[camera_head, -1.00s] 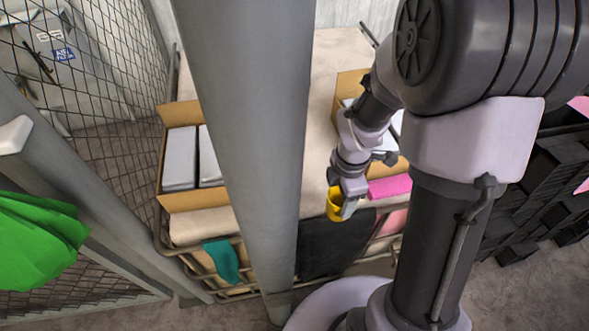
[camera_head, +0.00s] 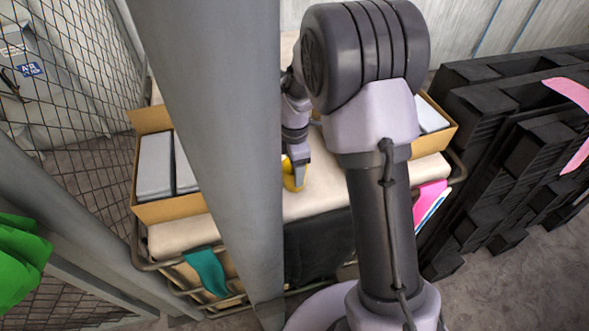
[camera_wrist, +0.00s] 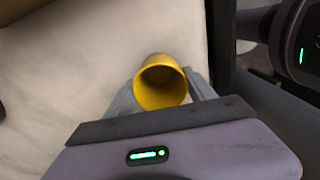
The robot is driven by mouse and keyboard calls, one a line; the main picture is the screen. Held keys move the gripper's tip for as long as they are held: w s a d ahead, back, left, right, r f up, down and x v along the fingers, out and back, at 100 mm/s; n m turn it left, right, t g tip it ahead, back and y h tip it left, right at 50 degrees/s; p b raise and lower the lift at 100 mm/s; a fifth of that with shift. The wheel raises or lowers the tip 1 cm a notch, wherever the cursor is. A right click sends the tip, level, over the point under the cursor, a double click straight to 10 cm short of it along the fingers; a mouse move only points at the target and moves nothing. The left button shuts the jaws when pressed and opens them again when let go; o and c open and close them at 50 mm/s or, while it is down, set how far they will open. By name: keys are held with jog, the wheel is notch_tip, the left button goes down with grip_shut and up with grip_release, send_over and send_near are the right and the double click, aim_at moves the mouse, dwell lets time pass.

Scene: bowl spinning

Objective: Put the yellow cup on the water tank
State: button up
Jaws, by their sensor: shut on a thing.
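The yellow cup (camera_head: 291,174) is held in my gripper (camera_head: 299,172) above the cream-coloured cart top, beside the grey column in the head view. In the wrist view the cup (camera_wrist: 160,82) sits between the two fingers of my gripper (camera_wrist: 162,98), its open mouth facing the camera. The fingers are shut on it from both sides. The cup's far side is hidden. I cannot pick out a water tank with certainty in any view.
A cardboard box with grey items (camera_head: 172,209) stands left on the cart (camera_head: 190,241); another box (camera_head: 432,141) is at right, partly behind my arm. Black stacked pallets (camera_head: 480,150) stand at far right. A wire fence (camera_head: 75,60) and green cloth (camera_head: 18,262) are at left.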

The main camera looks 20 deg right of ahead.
jog(key=shift+f, duration=0.1)
jog(key=o, duration=1.6)
notch_tip(320, 180, up, 12)
jog(key=p, duration=0.4)
jog(key=shift+p, duration=0.35)
